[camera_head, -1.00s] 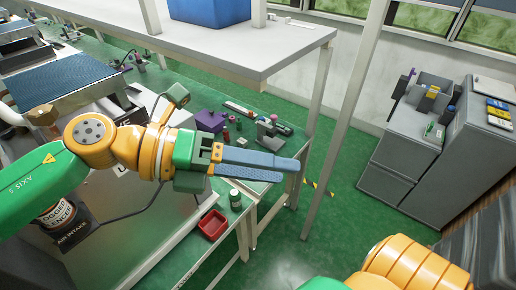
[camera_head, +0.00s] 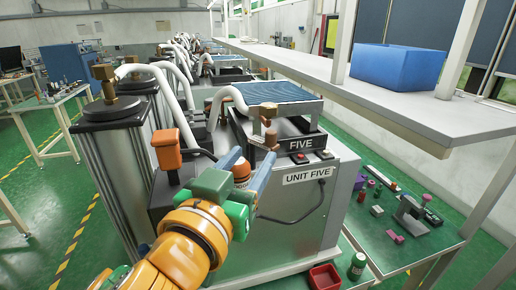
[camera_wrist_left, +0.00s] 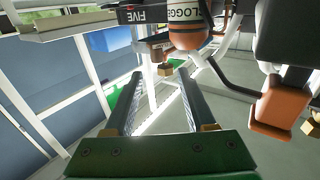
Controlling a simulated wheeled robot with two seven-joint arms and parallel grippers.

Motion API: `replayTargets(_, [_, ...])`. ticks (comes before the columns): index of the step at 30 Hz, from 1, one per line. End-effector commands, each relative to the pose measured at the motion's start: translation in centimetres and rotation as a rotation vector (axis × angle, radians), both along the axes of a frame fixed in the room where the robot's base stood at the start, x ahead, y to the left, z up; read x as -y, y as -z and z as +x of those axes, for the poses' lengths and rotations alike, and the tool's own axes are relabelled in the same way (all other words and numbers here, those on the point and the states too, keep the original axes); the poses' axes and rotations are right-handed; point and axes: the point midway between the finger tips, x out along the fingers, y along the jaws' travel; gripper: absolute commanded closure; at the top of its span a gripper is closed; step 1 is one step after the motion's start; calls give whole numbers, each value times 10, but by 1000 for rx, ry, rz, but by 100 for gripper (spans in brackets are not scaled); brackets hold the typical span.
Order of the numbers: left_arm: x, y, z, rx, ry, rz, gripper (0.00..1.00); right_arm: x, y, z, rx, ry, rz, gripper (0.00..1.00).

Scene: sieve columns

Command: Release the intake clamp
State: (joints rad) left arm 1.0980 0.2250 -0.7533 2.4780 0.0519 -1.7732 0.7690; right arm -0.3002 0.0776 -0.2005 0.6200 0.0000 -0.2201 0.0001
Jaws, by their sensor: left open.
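My left gripper (camera_head: 251,154) is open and empty in front of the grey unit labelled UNIT FIVE (camera_head: 312,177). In the left wrist view, my gripper (camera_wrist_left: 160,74) has its two fingers apart. A brown, brass-like fitting (camera_head: 271,137) stands by the FIVE plate (camera_head: 301,143). I cannot tell which piece is the intake clamp.
An orange block (camera_head: 166,148) on a dark hose stands left of my gripper, by tall grey columns (camera_head: 115,165). A white shelf (camera_head: 400,100) with a blue bin (camera_head: 402,67) overhangs the right. A red tray (camera_head: 324,277) and several small parts lie on the green bench.

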Motion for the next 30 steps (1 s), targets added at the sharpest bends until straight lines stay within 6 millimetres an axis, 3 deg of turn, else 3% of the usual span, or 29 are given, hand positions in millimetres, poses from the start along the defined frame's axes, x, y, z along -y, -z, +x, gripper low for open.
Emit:
replayTargets(6, [5, -12, 23, -13, -7, 11, 44, 1, -60, 0, -1, -1, -2, 50])
replayTargets(13, [17, -3, 60, -3, -6, 7, 44, 2, -62, 0, 0, -1, -4, 50])
replayTargets(23, [20, 0, 66, -1, -4, 7, 44, 2, -61, 0, 0, -1, -4, 50])
replayTargets(29, [20, 0, 66, -1, -4, 7, 96, 2, -61, 0, 0, -1, -4, 50])
replayTargets(30, [20, 0, 66, -1, -4, 7, 100, 2, -61, 0, 0, -1, -4, 50])
